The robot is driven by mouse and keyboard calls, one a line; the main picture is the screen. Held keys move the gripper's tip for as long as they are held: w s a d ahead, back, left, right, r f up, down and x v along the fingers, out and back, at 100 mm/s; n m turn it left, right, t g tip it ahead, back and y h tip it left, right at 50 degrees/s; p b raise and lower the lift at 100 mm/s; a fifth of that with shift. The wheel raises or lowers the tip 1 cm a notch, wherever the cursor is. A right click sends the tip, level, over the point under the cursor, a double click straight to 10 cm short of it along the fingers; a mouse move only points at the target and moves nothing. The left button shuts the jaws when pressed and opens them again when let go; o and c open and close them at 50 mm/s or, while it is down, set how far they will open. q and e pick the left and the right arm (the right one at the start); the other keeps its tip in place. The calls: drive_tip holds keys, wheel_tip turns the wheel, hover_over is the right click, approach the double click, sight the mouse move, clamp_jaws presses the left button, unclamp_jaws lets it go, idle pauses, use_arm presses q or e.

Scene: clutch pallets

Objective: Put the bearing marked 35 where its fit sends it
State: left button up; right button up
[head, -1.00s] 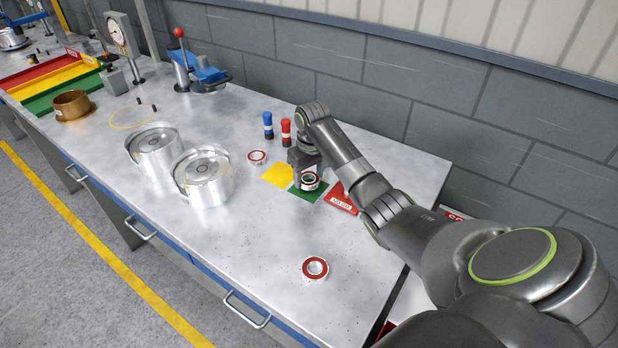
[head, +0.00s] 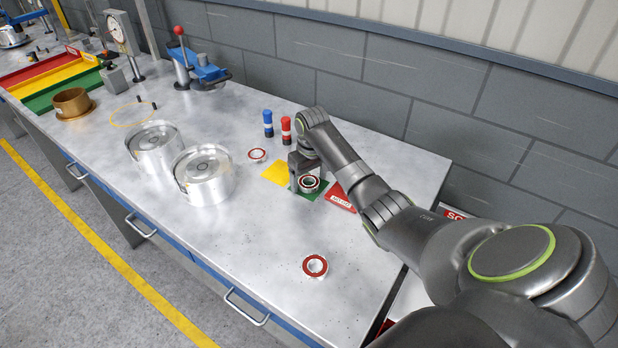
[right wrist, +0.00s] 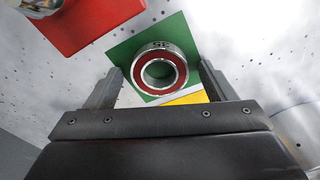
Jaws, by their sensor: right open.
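A red-faced bearing (head: 309,184) sits on the green square (head: 308,194). In the right wrist view the same bearing (right wrist: 160,70) lies on the green sheet (right wrist: 125,50), with a small dark marking on its rim that looks like 35. My right gripper (head: 305,173) is over the green square, its open fingers (right wrist: 158,84) on either side of the bearing, with gaps showing. A second red-ringed bearing (head: 315,266) lies near the table's front, and a third (head: 257,155) lies left of the yellow square (head: 276,173). My left gripper is not in view.
A red labelled plate (head: 341,197) lies right of the green square. Blue (head: 268,124) and red (head: 286,130) plugs stand behind. Two silver housings (head: 203,178) stand left. A blue press (head: 200,74) and brass cup (head: 72,103) are farther back. The front middle is clear.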

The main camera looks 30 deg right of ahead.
wheel_tip(320, 180, up, 12)
drive_tip(key=s, duration=0.1)
drive_tip(key=shift+p, duration=0.35)
idle(0.5)
